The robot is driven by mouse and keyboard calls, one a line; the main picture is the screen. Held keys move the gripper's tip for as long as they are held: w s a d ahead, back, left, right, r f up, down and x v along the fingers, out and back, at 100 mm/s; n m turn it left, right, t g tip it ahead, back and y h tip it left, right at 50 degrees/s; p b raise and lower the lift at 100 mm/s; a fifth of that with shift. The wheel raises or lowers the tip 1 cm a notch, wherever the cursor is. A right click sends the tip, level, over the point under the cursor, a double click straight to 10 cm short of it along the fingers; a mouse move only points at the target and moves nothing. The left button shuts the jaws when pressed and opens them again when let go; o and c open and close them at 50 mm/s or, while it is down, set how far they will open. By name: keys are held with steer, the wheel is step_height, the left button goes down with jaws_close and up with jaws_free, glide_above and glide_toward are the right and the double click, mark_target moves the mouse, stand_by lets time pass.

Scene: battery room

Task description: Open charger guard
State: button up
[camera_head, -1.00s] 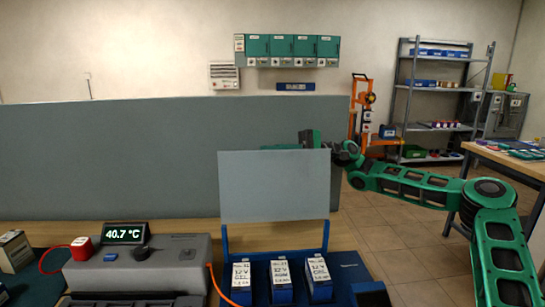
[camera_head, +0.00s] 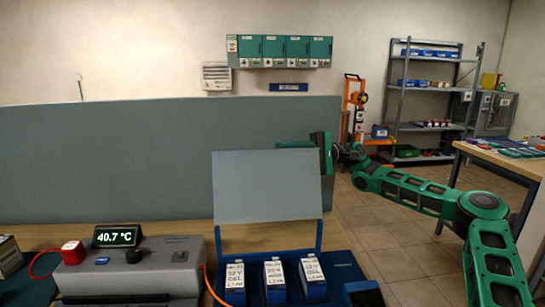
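The charger guard, a pale grey flat panel (camera_head: 266,188), stands raised on blue posts at the back of the blue charger (camera_head: 340,270). Several white-labelled 12V batteries (camera_head: 274,280) sit in the charger below it. My gripper (camera_head: 292,145), green and dark, is behind the guard's upper right edge, with its fingers pointing left. The guard's top edge hides part of the gripper. I cannot tell whether the fingers are open or whether they touch the guard.
A grey unit with a 40.7 °C display (camera_head: 116,236) stands left of the charger, with a red block (camera_head: 72,253) on it. A tall grey partition (camera_head: 100,160) stands behind the bench. A side table (camera_head: 500,152) and shelves (camera_head: 428,95) are at the right.

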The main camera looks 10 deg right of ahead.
steer(key=shift+v, duration=2.1)
